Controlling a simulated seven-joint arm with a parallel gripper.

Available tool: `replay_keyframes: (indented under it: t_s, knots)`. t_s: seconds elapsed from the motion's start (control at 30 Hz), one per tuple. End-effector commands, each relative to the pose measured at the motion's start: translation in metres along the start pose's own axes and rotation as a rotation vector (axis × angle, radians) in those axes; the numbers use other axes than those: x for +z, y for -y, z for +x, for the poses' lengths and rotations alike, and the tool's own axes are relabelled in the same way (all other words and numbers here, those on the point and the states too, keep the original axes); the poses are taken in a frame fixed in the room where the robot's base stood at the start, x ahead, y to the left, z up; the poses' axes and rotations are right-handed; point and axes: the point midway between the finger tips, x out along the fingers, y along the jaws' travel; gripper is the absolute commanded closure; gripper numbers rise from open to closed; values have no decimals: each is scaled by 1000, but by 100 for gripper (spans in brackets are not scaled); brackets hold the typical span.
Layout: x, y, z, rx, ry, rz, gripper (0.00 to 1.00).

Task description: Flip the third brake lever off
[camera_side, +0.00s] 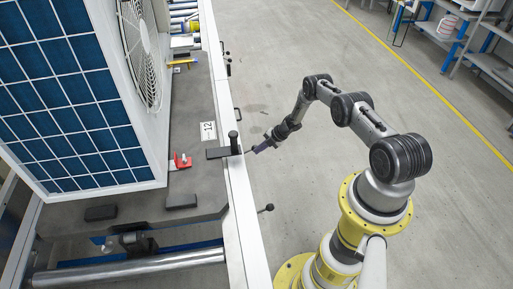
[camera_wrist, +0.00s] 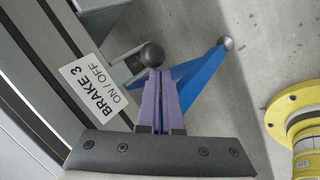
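The label "BRAKE 3 ON / OFF" (camera_wrist: 95,88) is on the rail in the wrist view. Beside it is the third brake lever, with a dark ball knob (camera_wrist: 152,55) and a short arm reaching toward the label. My gripper (camera_wrist: 158,73) has two purple fingers lying close together, with only a narrow gap. Their tips are right by the knob in the picture; I cannot tell whether they touch it. In the side view my gripper (camera_side: 256,149) is just outside the white rail, near a dark lever with a ball top (camera_side: 233,135).
The white rail (camera_side: 235,185) runs along the bench. Another ball-ended rod (camera_side: 268,208) sticks out nearer the camera. A large fan unit with a blue grid (camera_side: 75,100) stands on the bench. A blue angled piece (camera_wrist: 200,80) lies behind my fingers.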

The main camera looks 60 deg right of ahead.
Motion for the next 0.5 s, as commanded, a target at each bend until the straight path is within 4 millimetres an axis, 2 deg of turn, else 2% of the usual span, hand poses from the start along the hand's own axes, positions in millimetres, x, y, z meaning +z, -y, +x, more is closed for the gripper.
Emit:
replay_keyframes:
  t_s: [0.43,0.5]
  knots:
    - [18,28,16,0,8,3,100]
    - [19,27,17,2,9,2,100]
